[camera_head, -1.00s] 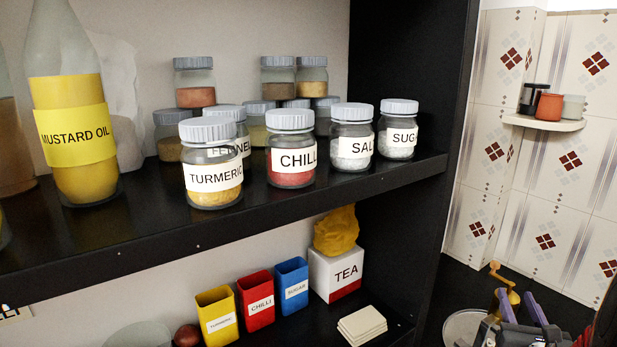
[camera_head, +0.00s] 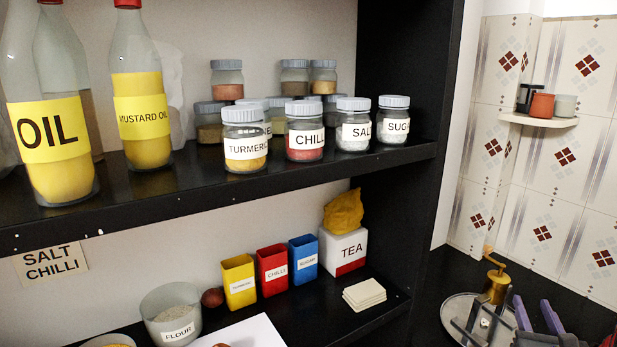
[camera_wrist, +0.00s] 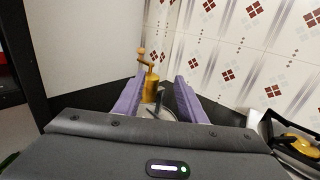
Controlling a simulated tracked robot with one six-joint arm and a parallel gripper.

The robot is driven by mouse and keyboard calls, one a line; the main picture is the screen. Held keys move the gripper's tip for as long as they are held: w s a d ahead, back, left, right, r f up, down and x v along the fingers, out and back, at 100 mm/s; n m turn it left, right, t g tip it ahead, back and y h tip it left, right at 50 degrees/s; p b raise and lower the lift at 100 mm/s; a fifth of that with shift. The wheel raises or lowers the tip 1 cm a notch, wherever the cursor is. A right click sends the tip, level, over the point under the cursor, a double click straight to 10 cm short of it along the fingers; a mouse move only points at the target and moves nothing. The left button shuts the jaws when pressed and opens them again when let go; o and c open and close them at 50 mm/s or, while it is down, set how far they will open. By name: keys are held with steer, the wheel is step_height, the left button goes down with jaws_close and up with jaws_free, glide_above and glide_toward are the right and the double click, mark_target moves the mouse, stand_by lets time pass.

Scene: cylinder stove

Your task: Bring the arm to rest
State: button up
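My gripper (camera_head: 537,316) is at the bottom right of the head view, with two purple fingers held apart. In the wrist view my gripper (camera_wrist: 154,98) shows the same two fingers spread, with nothing held between them. A brass grinder with a crank handle (camera_head: 497,285) stands on the counter just beyond my gripper in the head view. In the wrist view the grinder (camera_wrist: 150,88) shows past the gap between the fingers, apart from them. The lower part of my arm is cut off by the frame.
A black shelf (camera_head: 300,177) holds labelled jars and oil bottles (camera_head: 146,150). The lower shelf holds coloured tins (camera_head: 272,270), a TEA box (camera_head: 352,252) and a flour bowl (camera_head: 172,318). A round metal tray (camera_head: 455,312) lies under the grinder. A small wall shelf (camera_head: 540,121) holds cups.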

steer(key=s+a+f+n+g+y, duration=0.1)
steer(key=a+f+n+g+y, duration=0.15)
steer(key=a+n+y, duration=0.55)
steer(key=s+a+f+n+g+y, duration=0.1)
steer(key=s+a+f+n+g, duration=0.15)
steer(key=a+n, duration=0.6)
steer(key=s+a+f+n+g+y, duration=0.1)
steer(key=a+n+g+y, duration=0.3)
steer(key=a, duration=0.9)
steer(key=s+a+n+g+h, duration=0.3)
steer(key=s+a+n+g, duration=0.1)
steer(key=s+n, duration=0.7)
steer(key=a+r+n+t+h, duration=0.1)
steer(key=a+r+n, duration=0.1)
steer(key=r+n, duration=0.2)
steer(key=s+a+r+n+t+h, duration=0.1)
steer(key=a+r+n, duration=0.1)
steer(key=r+n, duration=0.3)
steer(key=shift+a+h, duration=0.3)
